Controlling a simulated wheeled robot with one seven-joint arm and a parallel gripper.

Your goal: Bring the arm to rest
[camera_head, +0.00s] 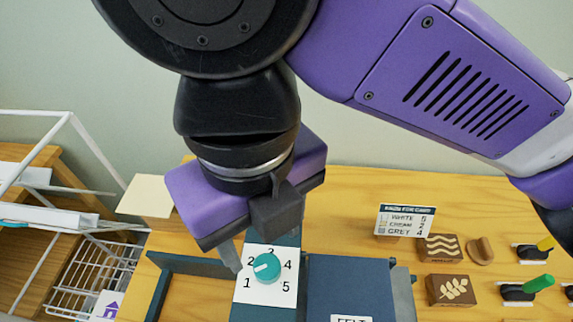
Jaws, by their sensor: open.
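My arm reaches in from the upper right, and its purple and black wrist fills the upper middle of the head view. A teal knob (266,268) with a white pointer sits on the plate, just below the fingers in the picture. The pointer aims left, between 1 and 2. Nothing shows between the fingers. I cannot tell whether a finger touches the plate.
A dark blue box (345,285) stands right of the dial. A white wire rack (100,270) stands at the left.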

